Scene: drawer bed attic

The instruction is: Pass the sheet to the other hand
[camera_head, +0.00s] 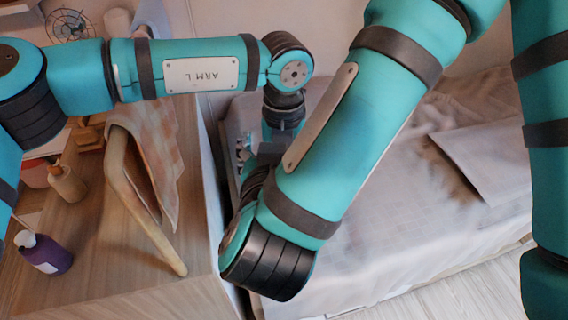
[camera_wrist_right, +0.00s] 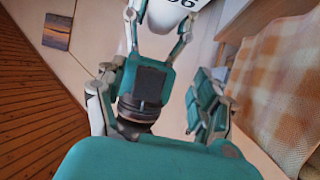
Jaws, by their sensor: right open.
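In the head view my right gripper (camera_head: 243,150) shows only in part, behind my right forearm. In the right wrist view my right gripper (camera_wrist_right: 150,98) has its fingers spread wide, with no sheet visible between them. Part of my left gripper (camera_wrist_right: 145,80) shows between those fingers, pointing up the picture; a white surface with dark digits lies at or behind its tips, and I cannot tell whether it is held. In the head view the left gripper is mostly hidden below its wrist. I cannot identify a sheet in either gripper.
An orange-and-white checked cloth (camera_head: 163,165) hangs by a curved wooden rail (camera_head: 140,205) on the wooden desk (camera_head: 95,285). A purple bottle (camera_head: 45,254) and a beige bottle (camera_head: 67,182) stand to its left. A bed (camera_head: 430,235) with pale bedding lies at right.

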